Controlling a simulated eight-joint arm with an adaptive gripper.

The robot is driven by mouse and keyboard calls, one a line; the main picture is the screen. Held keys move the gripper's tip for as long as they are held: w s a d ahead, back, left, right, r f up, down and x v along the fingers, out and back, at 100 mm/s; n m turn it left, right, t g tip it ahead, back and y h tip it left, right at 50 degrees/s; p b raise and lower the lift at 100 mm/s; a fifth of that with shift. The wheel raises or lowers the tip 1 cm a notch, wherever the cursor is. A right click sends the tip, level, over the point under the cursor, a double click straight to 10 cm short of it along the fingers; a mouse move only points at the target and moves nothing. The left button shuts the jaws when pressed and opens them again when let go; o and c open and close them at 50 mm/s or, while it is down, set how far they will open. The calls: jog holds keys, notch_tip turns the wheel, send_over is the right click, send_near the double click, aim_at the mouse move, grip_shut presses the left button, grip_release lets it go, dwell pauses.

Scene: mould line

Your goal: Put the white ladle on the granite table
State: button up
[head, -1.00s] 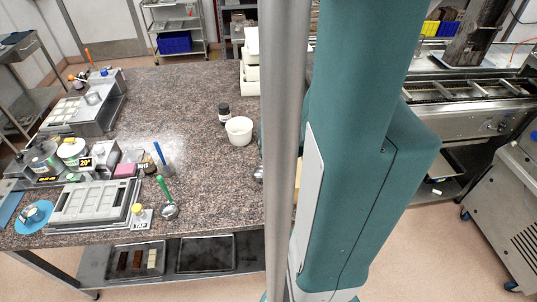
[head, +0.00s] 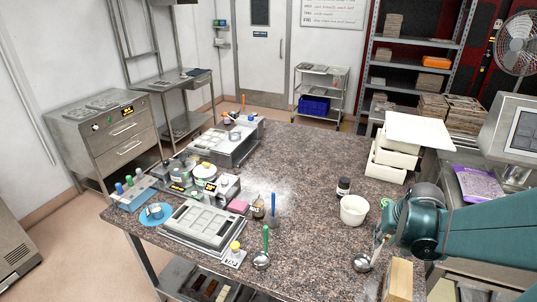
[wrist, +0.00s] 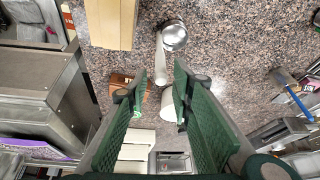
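The white ladle has a shiny round metal bowl (head: 362,263) and a pale handle rising up and right from it, at the right part of the granite table (head: 318,220). In the wrist view the ladle's bowl (wrist: 175,36) is above the fingers and its white handle (wrist: 160,65) runs down toward the gap between them. My gripper (wrist: 160,85) is open, with its two green fingers apart. In the head view my gripper (head: 386,210) is at the right table edge, close to the handle. I cannot tell whether the handle touches a finger.
A wooden block (head: 398,281) stands right of the ladle. A white tub (head: 354,209) and a dark jar (head: 344,186) stand behind it, with stacked white bins (head: 390,158) farther back. A green-handled ladle (head: 262,258) and a mould (head: 205,224) are left. The table's middle is clear.

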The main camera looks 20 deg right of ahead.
jog(key=shift+a+r, duration=0.15)
dwell(0.7)
jog(key=w+a+r+n+t, duration=0.1)
jog(key=a+r, duration=0.3)
jog(key=a, duration=0.8)
jog(key=w+a+r+n+t+y, duration=0.1)
jog(key=a+r+n, duration=0.2)
jog(key=a, duration=0.9)
jog(key=w+a+r+n+t+y, duration=0.1)
jog(key=a+r+n, duration=0.2)
jog(key=a, duration=0.9)
notch_tip(320, 180, up, 4)
jog(key=shift+w+a+f, duration=0.15)
jog(key=shift+a+f, duration=0.05)
jog(key=shift+a, duration=0.2)
jog(key=shift+o, duration=0.2)
jog(key=d+f+m+g+h, duration=0.1)
jog(key=d+f+m, duration=0.2)
jog(key=d, duration=0.9)
jog(key=s+d+f+m+g+h, duration=0.1)
jog(key=d+f+m, duration=0.3)
jog(key=d, duration=0.9)
jog(key=s+d+f+m+g+h+b, duration=0.1)
jog(key=d+f+m, duration=0.2)
jog(key=d, duration=1)
notch_tip(320, 180, down, 2)
jog(key=shift+s+f+m+g, duration=0.1)
jog(key=shift+f+m+g, duration=0.05)
jog(key=shift+m+g, duration=0.25)
